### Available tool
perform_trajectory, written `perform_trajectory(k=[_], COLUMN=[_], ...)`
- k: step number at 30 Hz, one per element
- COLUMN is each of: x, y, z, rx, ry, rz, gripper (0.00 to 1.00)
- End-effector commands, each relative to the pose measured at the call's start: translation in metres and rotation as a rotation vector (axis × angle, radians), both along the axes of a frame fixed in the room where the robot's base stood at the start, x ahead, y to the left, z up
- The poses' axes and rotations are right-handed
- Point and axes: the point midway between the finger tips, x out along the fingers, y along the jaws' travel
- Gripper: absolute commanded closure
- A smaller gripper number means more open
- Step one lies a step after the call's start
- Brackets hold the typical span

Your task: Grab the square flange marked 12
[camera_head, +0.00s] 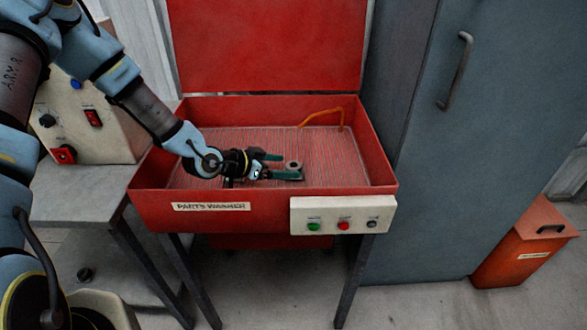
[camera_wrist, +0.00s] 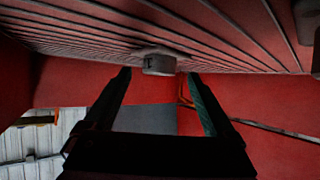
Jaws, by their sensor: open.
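A small grey flange (camera_head: 293,165) with a raised round hub sits on the slatted rack inside the red parts washer (camera_head: 365,182). It also shows in the wrist view (camera_wrist: 159,64), just ahead of and between my fingertips. A dark mark shows on its side, but I cannot read a number, and its base shape is not clear. My gripper (camera_head: 288,167) is open, low over the rack, with one green finger on each side of the flange in the head view. I cannot tell whether either finger touches it.
The washer's walls surround the rack, and its red lid (camera_head: 268,45) stands open behind. An orange hose (camera_head: 322,112) rises at the back right. A grey cabinet (camera_head: 480,130) stands to the right and a side table (camera_head: 75,192) to the left. The rack's right half is clear.

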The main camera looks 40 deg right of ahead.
Motion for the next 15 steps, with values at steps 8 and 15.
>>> perform_trajectory(k=[8, 15], x=[-0.005, -0.005], y=[-0.035, -0.041], z=[-0.015, -0.020], rx=[0.001, 0.001], ry=[0.002, 0.001], rz=[-0.001, 0.000], gripper=[0.10, 0.10])
